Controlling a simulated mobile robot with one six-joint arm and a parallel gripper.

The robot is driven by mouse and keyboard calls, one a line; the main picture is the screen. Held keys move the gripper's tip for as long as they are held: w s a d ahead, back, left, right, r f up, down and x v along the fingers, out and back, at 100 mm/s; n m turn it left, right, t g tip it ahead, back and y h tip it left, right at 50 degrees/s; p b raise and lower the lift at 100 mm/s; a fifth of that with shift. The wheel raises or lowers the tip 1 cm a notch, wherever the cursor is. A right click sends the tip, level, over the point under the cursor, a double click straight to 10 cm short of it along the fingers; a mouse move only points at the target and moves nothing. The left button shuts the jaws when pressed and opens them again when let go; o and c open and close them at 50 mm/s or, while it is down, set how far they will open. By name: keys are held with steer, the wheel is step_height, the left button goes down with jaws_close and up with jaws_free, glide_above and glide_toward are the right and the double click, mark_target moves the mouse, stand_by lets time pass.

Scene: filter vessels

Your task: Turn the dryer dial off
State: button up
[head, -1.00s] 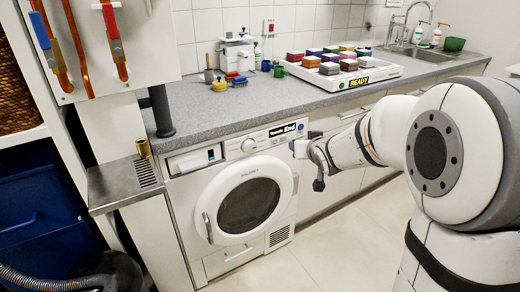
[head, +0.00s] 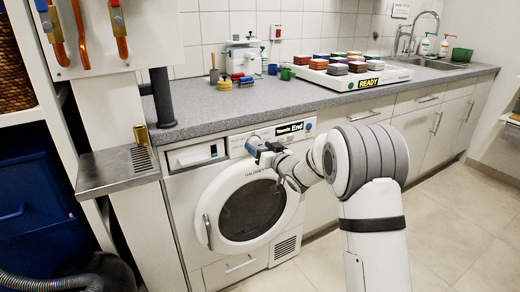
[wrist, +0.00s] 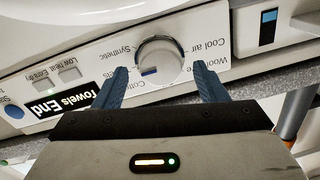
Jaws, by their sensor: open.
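The dryer (head: 243,200) stands under the worktop, with its round door closed. Its dial (wrist: 160,60) is a round silver-white knob in the wrist view, with a dark mark on its lower left edge. Printed programme names such as "Cool air" and "Synthetic" surround it. The display (head: 289,129) reads "Towels End" and shows upside down in the wrist view (wrist: 57,108). My gripper (wrist: 163,86) is open, its two blue fingers pointing at the panel on either side of the dial. I cannot tell whether they touch it. In the head view my gripper (head: 262,147) hides the dial.
A metal shelf (head: 117,170) juts out left of the dryer. The worktop (head: 215,108) above holds brushes, cups and a white tray of coloured blocks marked "READY" (head: 368,85). A vacuum hose (head: 45,279) lies at lower left. The floor at right is clear.

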steer(key=shift+w+a, duration=0.3)
steer(key=shift+w, duration=0.15)
steer(key=shift+c, duration=0.3)
steer(key=c, duration=0.9)
